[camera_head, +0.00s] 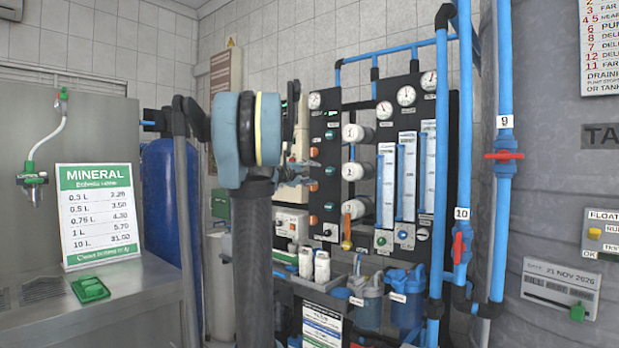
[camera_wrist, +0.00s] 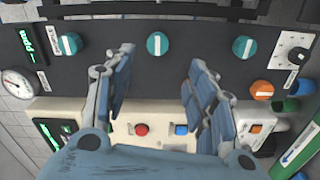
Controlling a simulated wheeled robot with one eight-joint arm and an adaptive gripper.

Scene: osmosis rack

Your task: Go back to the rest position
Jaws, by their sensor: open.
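My gripper (camera_wrist: 161,58) is open in the wrist view, with its two blue-padded fingers spread apart and nothing between them. It faces a black panel (camera_wrist: 110,55) with several teal knobs, one of them the middle knob (camera_wrist: 157,44) seen between the fingers. In the head view my gripper (camera_head: 296,172) is partly hidden behind my blue wrist and shows in front of the black instrument panel. Whether the fingertips touch the panel cannot be told.
A white box with a red button (camera_wrist: 141,130) and a blue button (camera_wrist: 181,129) lies below the knobs. Blue pipes (camera_head: 466,130) with valves stand right of the panel. A metal counter (camera_head: 110,295) with a price sign (camera_head: 97,215) is at left. Blue filter housings (camera_head: 405,300) hang below.

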